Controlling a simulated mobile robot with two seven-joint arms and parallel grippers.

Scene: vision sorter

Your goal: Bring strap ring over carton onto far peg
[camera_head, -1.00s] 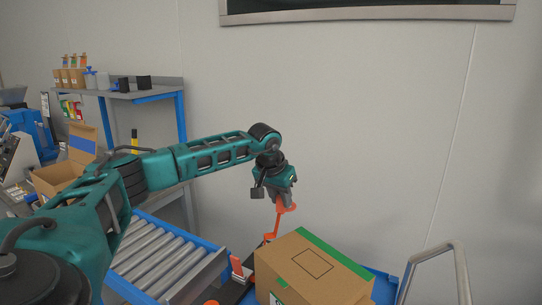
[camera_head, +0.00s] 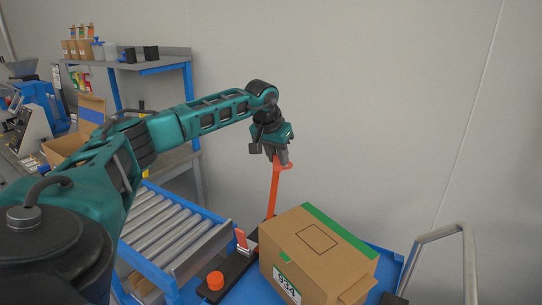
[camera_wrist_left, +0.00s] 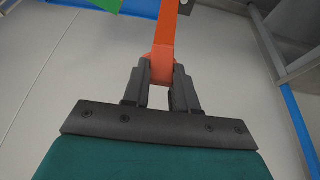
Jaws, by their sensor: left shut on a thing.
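My left gripper (camera_head: 281,161) is shut on the orange strap ring (camera_head: 284,167), high above the left rear edge of the carton. The orange strap (camera_head: 272,195) runs down from it, nearly straight, and its lower end goes out of sight behind the carton. In the left wrist view the fingers (camera_wrist_left: 160,82) pinch the orange end piece (camera_wrist_left: 161,66). The brown carton (camera_head: 318,250) has a green stripe and a label on its front. I cannot make out the far peg. My right gripper is not in view.
An orange round knob (camera_head: 215,280) and an upright orange-white piece (camera_head: 241,238) are on a black base (camera_head: 236,266) left of the carton. A roller conveyor (camera_head: 172,232) lies further left. A metal rail (camera_head: 440,240) stands at right. The wall is behind.

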